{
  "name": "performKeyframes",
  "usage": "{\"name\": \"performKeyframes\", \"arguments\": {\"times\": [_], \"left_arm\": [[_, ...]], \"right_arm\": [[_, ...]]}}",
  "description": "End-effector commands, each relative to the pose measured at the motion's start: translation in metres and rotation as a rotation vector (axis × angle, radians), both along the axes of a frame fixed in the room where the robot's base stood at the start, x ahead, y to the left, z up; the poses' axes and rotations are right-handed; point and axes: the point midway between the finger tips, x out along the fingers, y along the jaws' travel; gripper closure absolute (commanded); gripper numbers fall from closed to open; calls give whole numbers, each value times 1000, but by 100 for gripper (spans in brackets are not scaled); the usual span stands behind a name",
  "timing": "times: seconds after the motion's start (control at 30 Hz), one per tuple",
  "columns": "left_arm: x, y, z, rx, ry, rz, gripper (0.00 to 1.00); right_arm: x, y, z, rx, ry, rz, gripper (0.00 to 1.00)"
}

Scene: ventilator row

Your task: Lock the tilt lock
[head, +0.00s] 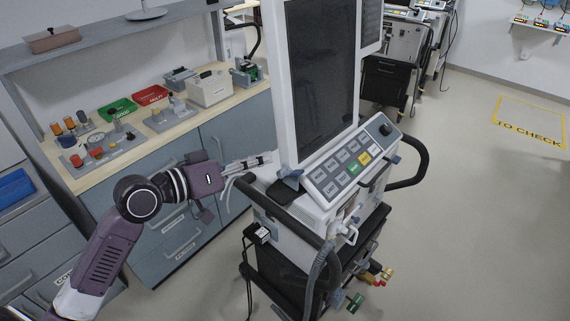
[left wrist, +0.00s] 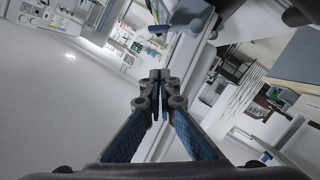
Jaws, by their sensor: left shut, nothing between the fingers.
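The ventilator has a large dark screen (head: 322,75) in a white frame above a sloped key panel (head: 350,165). A blue-grey lever (head: 291,180), which looks like the tilt lock, sits at the lower left of the screen. In the left wrist view a blue lever (left wrist: 160,29) on a grey mount shows beyond the fingertips; I cannot tell whether it is locked. My left gripper (head: 268,159) is shut and empty beside the screen's lower left edge, just above and left of the lever. Its fingertips (left wrist: 158,76) appear apart from the lever. My right gripper is not in view.
A black handle (head: 411,165) curves out at the ventilator's right, and a hose (head: 318,275) hangs in front. A counter (head: 165,128) with trays and devices stands behind my left arm. More ventilators (head: 396,62) stand behind. The floor at the right is clear.

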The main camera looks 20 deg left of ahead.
Motion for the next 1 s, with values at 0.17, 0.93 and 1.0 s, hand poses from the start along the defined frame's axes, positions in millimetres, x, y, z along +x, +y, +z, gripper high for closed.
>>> {"name": "performKeyframes", "arguments": {"times": [0.17,0.93,1.0], "left_arm": [[34,-21,-2,-6,-1,0,100],[32,-46,-44,1,-1,0,100],[33,-46,-44,4,-2,0,100]], "right_arm": [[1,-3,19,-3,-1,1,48],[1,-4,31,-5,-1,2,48],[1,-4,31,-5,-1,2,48]]}}
